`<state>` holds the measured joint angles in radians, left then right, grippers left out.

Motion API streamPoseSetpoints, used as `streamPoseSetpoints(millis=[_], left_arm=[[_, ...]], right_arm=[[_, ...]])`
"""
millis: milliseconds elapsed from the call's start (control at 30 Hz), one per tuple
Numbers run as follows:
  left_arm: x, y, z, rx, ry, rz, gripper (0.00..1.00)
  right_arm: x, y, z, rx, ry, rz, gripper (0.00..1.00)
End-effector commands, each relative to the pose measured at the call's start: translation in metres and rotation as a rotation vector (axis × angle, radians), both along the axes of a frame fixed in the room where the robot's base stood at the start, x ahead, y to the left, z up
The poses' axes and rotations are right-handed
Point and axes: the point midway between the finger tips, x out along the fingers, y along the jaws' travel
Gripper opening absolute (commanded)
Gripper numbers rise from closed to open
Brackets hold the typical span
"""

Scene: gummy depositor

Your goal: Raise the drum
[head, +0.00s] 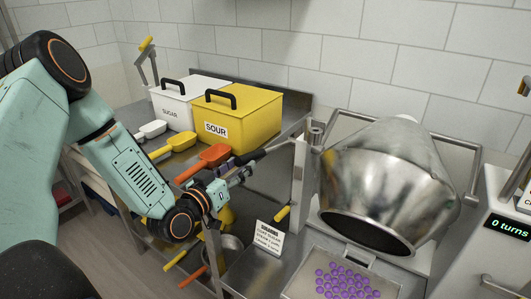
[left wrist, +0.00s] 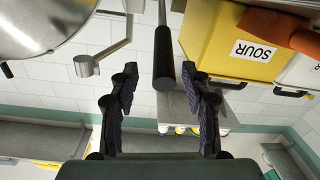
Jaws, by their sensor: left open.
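The drum (head: 375,180) is a shiny metal vessel at the right of the head view, tilted with its wide mouth facing down toward the front. Part of it shows at the top left of the left wrist view (left wrist: 40,22). A lever with a black handle (left wrist: 163,60) sits between the open fingers of my left gripper (left wrist: 159,75), with gaps on both sides. In the head view the lever's rod (head: 280,147) runs left from a post beside the drum to my left gripper (head: 240,170). My right gripper is not in view.
A tray of purple gummies (head: 345,282) lies below the drum's mouth. A yellow SOUR bin (head: 250,115), a white SUGAR bin (head: 175,105) and several scoops stand behind my left arm. A small sign (head: 268,238) stands in front. A counter display (head: 508,227) reads "0 turns".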

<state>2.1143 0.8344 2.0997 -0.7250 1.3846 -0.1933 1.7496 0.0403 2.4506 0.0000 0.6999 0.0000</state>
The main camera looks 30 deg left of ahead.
Motion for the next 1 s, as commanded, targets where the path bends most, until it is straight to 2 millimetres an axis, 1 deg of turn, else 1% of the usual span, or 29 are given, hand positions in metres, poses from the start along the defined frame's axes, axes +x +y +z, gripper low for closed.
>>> streamPoseSetpoints(millis=[33,100,233,500,700,833,1000], left_arm=[[0.001,0.005,0.004,0.001,-0.014,0.008,0.48],[0.003,0.007,0.005,0.002,-0.02,0.011,0.48],[0.013,0.008,0.004,0.004,-0.021,0.01,0.48],[0.05,0.007,0.004,0.005,-0.02,0.01,0.48],[0.071,0.005,0.004,0.004,-0.016,0.01,0.48],[0.076,0.003,0.004,0.001,-0.017,0.009,0.48],[0.076,0.002,0.004,0.0,-0.017,0.009,0.48]], right_arm=[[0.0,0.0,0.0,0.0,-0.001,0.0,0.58],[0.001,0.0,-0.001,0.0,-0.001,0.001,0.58],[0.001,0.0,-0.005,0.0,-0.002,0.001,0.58],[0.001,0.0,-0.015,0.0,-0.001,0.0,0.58],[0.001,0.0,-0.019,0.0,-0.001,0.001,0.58],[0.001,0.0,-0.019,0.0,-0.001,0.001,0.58],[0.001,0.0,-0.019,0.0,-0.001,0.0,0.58]])
